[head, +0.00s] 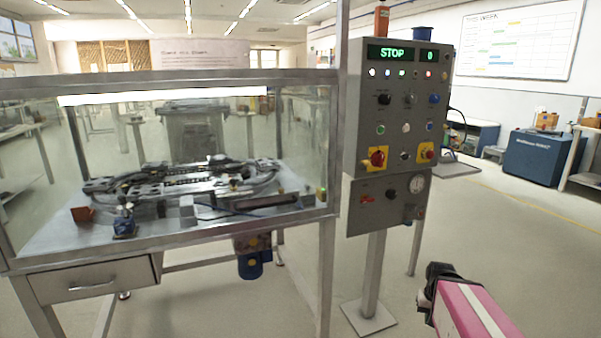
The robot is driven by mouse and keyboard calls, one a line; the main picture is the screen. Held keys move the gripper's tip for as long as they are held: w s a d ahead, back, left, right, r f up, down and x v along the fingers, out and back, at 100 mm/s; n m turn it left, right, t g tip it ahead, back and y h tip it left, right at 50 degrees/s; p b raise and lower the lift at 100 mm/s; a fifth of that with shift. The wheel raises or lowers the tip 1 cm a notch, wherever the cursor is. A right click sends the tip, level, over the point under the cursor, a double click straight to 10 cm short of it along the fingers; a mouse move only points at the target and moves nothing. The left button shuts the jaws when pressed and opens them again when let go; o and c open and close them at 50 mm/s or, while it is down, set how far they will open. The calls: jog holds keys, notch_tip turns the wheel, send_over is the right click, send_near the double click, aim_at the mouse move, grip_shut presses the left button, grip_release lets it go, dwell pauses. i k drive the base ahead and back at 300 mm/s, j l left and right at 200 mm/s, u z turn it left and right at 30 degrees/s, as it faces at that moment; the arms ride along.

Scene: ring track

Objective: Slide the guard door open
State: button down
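The guard door appears to be the clear front panel (120,215) of a metal-framed enclosure on the left. The panel covers the front of the enclosure, and I cannot make out a separate handle or its sliding edge. Behind it sits a ring track (180,180) with metal and dark parts on a pale bed. My pink and white arm shows at the lower right, well to the right of the enclosure. Its dark end, which seems to be my gripper (440,272), is apart from the door. Its fingers cannot be made out.
A grey control box (400,115) reading STOP stands on a post right of the enclosure, between it and the right-hand floor. A drawer (95,283) and a blue motor-like unit (252,262) hang below the enclosure. Floor (530,260) at right is clear.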

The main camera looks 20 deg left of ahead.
aim_at(14, 262)
jog(key=u, duration=2.1)
